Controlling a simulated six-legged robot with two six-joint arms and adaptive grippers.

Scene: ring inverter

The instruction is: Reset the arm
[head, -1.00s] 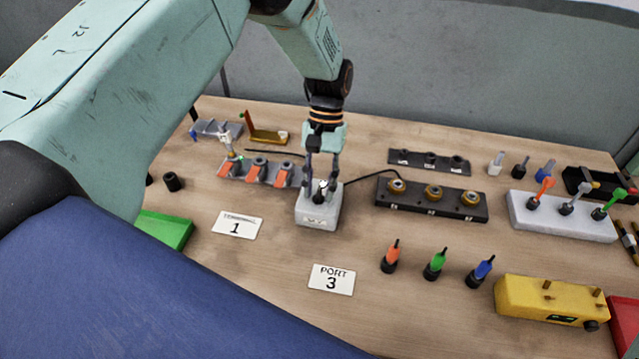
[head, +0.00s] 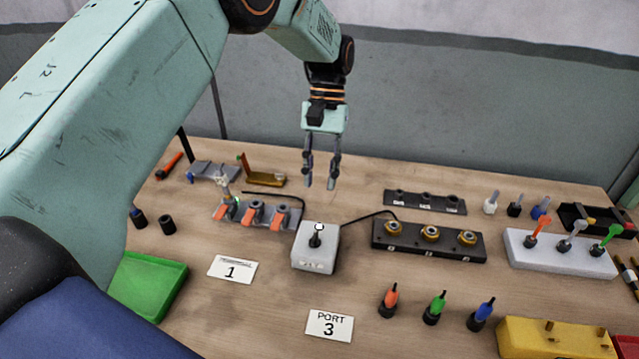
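My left gripper (head: 321,183) hangs above the table in the head view, fingers pointing down and apart, with nothing between them. It is above and behind the white block (head: 315,250), clear of it. The white block has a dark upright knob with a pale ring-shaped top (head: 318,232). My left arm (head: 120,120) fills the left side of the view. My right gripper is not in view.
Cards reading 1 (head: 232,269) and PORT 3 (head: 329,325) lie in front. A black block with brass ports (head: 428,240) stands to the right, a grey terminal block (head: 256,213) to the left. A green tray (head: 148,285) is at the left. Coloured plugs (head: 435,309) stand in front.

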